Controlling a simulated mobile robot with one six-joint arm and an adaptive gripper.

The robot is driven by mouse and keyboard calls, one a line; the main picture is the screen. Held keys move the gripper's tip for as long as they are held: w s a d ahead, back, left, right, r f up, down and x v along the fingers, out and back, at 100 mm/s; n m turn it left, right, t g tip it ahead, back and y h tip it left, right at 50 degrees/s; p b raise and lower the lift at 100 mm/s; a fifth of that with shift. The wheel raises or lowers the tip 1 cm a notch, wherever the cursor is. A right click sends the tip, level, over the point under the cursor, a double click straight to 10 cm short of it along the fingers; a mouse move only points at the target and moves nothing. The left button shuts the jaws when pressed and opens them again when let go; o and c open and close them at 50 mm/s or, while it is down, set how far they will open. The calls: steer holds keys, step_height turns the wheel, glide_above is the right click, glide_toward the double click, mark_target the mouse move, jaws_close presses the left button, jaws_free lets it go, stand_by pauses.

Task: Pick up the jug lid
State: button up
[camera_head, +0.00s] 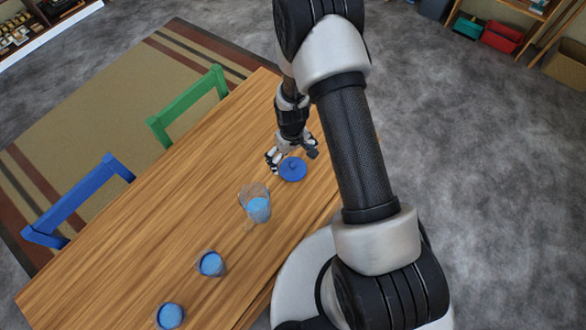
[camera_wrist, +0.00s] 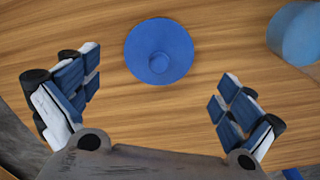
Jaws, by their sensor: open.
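The jug lid (camera_head: 292,169) is a flat blue disc with a small round knob, lying on the wooden table. In the wrist view the lid (camera_wrist: 159,52) is at the upper middle, beyond and between the fingertips. My gripper (camera_head: 292,156) is over the table close to the lid, apart from it as far as I can tell. In the wrist view my gripper (camera_wrist: 158,88) has its two fingers spread wide, with nothing between them but bare table. A clear jug (camera_head: 256,203) with blue contents stands on the table just below the lid in the head view.
Two cups with blue contents, one (camera_head: 211,264) and another (camera_head: 169,316), stand nearer the table's lower end. The wooden table (camera_head: 150,215) is otherwise clear. A green chair (camera_head: 187,106) and a blue chair (camera_head: 73,202) stand along its left edge. Part of a blue object (camera_wrist: 298,34) shows at the wrist view's right edge.

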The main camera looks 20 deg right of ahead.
mark_target(293, 165)
step_height(293, 165, down, 4)
steer(key=shift+s+d+f+b, duration=0.1)
steer(key=shift+b, duration=0.35)
steer(key=shift+c, duration=0.2)
steer(key=shift+s, duration=0.1)
steer(key=c, duration=1.1)
steer(key=shift+s, duration=0.2)
steer(key=c, duration=0.6)
